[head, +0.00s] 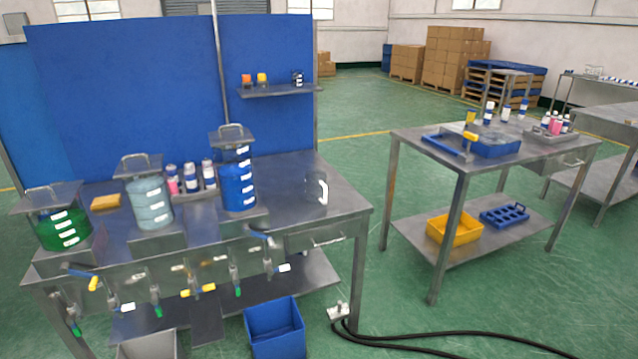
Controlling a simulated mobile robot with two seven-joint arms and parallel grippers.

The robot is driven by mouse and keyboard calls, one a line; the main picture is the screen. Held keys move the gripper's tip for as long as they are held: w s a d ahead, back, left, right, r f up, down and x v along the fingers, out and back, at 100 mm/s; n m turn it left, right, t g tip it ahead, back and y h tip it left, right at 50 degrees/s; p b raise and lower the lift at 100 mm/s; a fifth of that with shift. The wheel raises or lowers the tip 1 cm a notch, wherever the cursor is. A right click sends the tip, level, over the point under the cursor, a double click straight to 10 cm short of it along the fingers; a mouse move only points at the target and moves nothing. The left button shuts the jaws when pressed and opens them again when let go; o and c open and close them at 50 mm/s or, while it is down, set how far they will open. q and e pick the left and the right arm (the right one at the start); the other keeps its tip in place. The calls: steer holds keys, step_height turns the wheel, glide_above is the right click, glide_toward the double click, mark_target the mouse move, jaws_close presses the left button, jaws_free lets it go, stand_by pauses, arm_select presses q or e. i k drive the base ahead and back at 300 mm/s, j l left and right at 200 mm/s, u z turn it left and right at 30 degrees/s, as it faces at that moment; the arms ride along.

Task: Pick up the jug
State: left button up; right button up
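What looks like the jug (314,190) stands on the right part of the steel workbench (290,172). It is grey or see-through and blends with the bench top, with a pale handle on its right side. It is upright, to the right of the blue-filled container (238,188). Its contents cannot be made out. Neither of my grippers shows in the head view.
Green (62,230) and pale grey (150,204) containers with handled lids stand on the left of the bench. Valves hang along its front edge. A blue bin (274,328) and hoses (420,338) lie on the floor. A second table (450,160) stands right.

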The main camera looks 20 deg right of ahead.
mark_target(319, 190)
steer(key=i+l+z, duration=0.35)
steer(key=i+l, duration=0.75)
steer(key=i+j, duration=0.05)
steer(key=i, duration=0.05)
